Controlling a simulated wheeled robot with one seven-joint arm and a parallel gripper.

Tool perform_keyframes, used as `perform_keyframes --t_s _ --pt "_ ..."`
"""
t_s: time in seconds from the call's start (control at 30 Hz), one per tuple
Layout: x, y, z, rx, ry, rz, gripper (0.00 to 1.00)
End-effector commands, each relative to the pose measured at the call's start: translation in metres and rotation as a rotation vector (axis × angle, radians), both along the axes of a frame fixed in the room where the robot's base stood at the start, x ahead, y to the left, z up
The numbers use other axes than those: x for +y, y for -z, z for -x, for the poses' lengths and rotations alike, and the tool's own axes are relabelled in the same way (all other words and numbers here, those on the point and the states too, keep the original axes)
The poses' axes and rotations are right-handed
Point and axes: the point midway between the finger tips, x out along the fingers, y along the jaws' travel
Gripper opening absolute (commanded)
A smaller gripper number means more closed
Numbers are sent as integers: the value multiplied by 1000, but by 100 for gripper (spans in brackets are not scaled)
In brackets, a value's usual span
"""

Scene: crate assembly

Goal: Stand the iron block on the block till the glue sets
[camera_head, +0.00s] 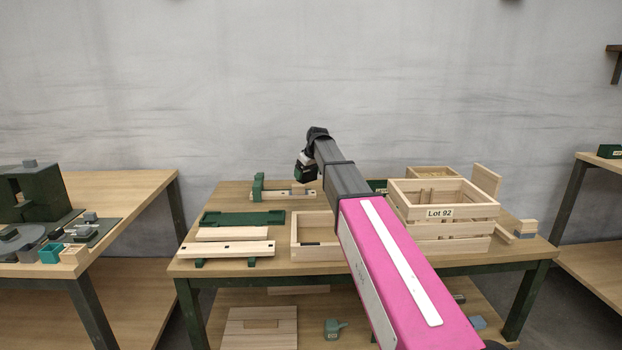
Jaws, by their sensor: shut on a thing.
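My gripper (304,172) is at the end of my raised arm, above the back middle of the table. It is small in view and points downward. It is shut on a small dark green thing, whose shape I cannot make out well. I cannot tell whether this is the iron block. Below it, a wooden strip with a green upright fixture (259,187) lies at the back of the table. At the right end of the table stands a small stack of grey and pale wood blocks (525,228). Which block the task means is not clear from this view.
A slatted crate marked Lot 92 (440,228) stands right of my arm. An open wooden frame (303,252) lies partly behind my arm. Boards and a green jig (242,219) lie on the left. A side table (120,200) with tools stands further left.

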Motion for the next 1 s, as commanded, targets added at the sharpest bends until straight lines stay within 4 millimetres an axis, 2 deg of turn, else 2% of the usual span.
perform_keyframes --t_s 0.03,0.2,0.5,0.7,1.0 --pt "4 -2 -12 -3 57 1 24" --pt "15 -6 -38 -3 262 0 24" --pt "30 -13 -75 -2 548 0 24" --pt "34 -15 -84 -1 636 -1 24" --pt "35 -9 -84 -1 651 -2 24"
